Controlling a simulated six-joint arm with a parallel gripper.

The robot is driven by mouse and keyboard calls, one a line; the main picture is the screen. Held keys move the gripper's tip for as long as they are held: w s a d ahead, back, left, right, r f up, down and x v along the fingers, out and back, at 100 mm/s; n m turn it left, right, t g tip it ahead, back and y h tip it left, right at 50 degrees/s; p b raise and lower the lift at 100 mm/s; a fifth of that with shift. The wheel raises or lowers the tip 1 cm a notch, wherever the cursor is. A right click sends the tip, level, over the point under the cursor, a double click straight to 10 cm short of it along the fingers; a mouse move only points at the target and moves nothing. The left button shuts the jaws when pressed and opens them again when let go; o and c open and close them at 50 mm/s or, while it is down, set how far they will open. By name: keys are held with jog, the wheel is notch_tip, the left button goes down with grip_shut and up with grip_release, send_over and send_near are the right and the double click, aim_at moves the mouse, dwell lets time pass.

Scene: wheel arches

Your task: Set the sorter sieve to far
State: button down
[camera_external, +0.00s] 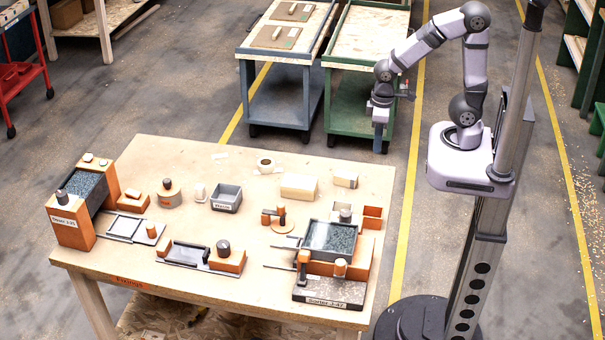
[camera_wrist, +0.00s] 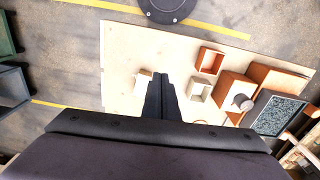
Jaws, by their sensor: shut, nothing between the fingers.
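Two sorters stand on the table. The left one (camera_external: 72,222), labelled "Sorter J-25" as far as I can read, has a similar tilted speckled tray (camera_external: 85,186) and a dark knob. A speckled tray (camera_wrist: 276,113) with a grey knob (camera_wrist: 242,102) shows at the right of the wrist view. My gripper (camera_external: 379,146) is shut and empty, raised beyond the table's back right corner, apart from both sorters. It also shows in the wrist view (camera_wrist: 162,80).
The wooden table (camera_external: 240,160) also holds a grey bin (camera_external: 226,198), a pale block (camera_external: 299,186), a small cup (camera_external: 265,164), an orange tray (camera_wrist: 210,60) and slide fixtures (camera_external: 205,256). Blue and green carts (camera_external: 352,100) stand behind. The table's back strip is mostly clear.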

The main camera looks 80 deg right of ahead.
jog(key=w+a+r+n, duration=0.1)
jog(key=w+a, duration=0.6)
jog(key=a, duration=0.1)
notch_tip(320, 180, up, 2)
jog(key=n+t+y+b, duration=0.1)
jog(key=n+t+b, duration=0.1)
jog(key=n+b, duration=0.1)
send_over(328, 247)
jog(key=w+d, duration=0.3)
jog(key=d, duration=0.2)
jog(key=s+a+t+y, duration=0.1)
jog(key=s+a, duration=0.4)
jog(key=a, duration=0.6)
jog(key=shift+a+r+n, duration=0.35)
jog(key=shift+a+n, duration=0.05)
notch_tip(328, 247, down, 10)
jog(key=p, duration=0.5)
jog(key=shift+s+d+r, duration=0.15)
jog(key=shift+s+r, duration=0.1)
